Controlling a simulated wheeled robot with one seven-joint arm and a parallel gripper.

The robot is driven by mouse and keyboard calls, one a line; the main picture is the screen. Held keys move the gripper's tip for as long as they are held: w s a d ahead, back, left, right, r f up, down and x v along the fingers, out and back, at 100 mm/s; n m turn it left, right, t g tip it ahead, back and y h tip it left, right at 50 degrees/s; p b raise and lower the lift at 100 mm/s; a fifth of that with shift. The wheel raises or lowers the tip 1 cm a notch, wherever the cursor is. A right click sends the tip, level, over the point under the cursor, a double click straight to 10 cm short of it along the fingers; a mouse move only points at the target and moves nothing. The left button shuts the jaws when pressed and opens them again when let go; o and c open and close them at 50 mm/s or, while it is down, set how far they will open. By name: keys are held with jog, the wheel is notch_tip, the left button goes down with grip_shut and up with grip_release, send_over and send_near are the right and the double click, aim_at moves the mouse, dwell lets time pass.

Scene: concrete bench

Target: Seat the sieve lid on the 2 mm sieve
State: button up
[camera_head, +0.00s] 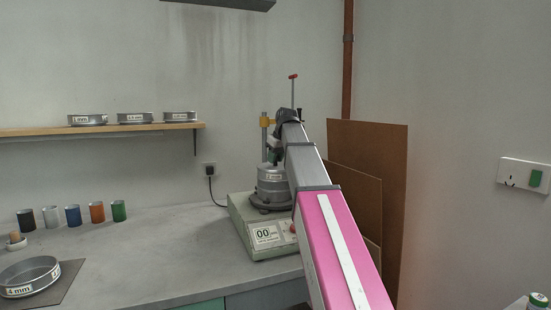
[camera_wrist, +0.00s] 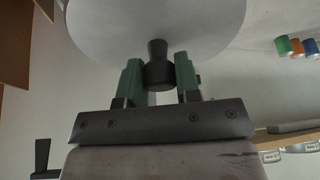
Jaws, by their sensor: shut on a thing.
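The sieve lid (camera_wrist: 155,20) is a pale grey disc with a black knob (camera_wrist: 158,68) in the wrist view. My gripper (camera_wrist: 159,72) has its two green fingers shut on either side of this knob. In the head view my gripper (camera_head: 273,157) is at the top of a grey metal sieve stack (camera_head: 271,188) on the shaker. The stack's label is too small to read, so I cannot tell which sieve is the 2 mm one. The lid is at the top of the stack, partly hidden by my arm; I cannot tell whether it touches the rim.
The shaker (camera_head: 262,236) shows "00" and has a upright rod and yellow clamp behind the stack. A 4 mm sieve (camera_head: 30,275) lies on a dark mat at front left. Several coloured cups (camera_head: 73,215) stand behind it. More sieves (camera_head: 135,117) sit on the shelf. Brown boards lean at right.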

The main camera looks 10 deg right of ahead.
jog(key=o, duration=1.1)
jog(key=v, duration=1)
jog(key=shift+s+r, duration=0.15)
jog(key=shift+r, duration=0.25)
